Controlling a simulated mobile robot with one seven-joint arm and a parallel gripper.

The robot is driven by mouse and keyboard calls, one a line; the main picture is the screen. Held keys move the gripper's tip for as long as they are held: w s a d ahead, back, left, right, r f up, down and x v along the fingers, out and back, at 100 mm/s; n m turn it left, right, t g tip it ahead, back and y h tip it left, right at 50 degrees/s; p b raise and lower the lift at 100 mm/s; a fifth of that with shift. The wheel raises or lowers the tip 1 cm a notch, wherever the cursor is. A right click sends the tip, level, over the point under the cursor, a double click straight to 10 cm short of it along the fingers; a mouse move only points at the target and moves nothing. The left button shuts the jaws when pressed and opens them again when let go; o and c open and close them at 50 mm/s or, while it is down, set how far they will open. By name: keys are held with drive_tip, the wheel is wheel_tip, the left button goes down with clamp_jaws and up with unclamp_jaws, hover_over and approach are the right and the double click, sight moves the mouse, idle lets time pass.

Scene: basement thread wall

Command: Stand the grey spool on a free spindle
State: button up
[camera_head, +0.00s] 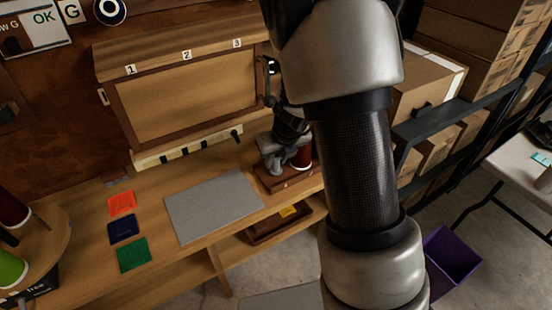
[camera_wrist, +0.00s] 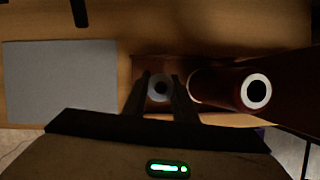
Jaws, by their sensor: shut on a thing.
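My gripper (camera_wrist: 160,95) is shut on the grey spool (camera_wrist: 160,82), seen end-on between the fingers in the wrist view, its dark centre hole showing. In the head view my gripper (camera_head: 282,158) is low over a wooden tray (camera_head: 290,182) at the right end of the bench; my arm hides part of this area. I cannot tell whether the spool touches the tray. A round wooden stand (camera_head: 55,232) at the left edge carries a red spool (camera_head: 12,211) and a green spool (camera_head: 10,270). I cannot make out a free spindle on it.
A dark red spool (camera_head: 303,158) stands close right of my gripper; it also shows in the wrist view (camera_wrist: 257,92). A grey mat (camera_head: 213,204) and orange, blue and green squares (camera_head: 123,226) lie on the bench. A wooden cabinet (camera_head: 187,95) stands behind.

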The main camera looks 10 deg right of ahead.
drive_tip(key=shift+f, duration=0.15)
drive_tip(key=shift+f, duration=0.1)
drive_tip(key=o, duration=1.1)
drive_tip(key=p+v, duration=1)
drive_tip(key=v, duration=0.7)
drive_tip(key=shift+r, duration=0.25)
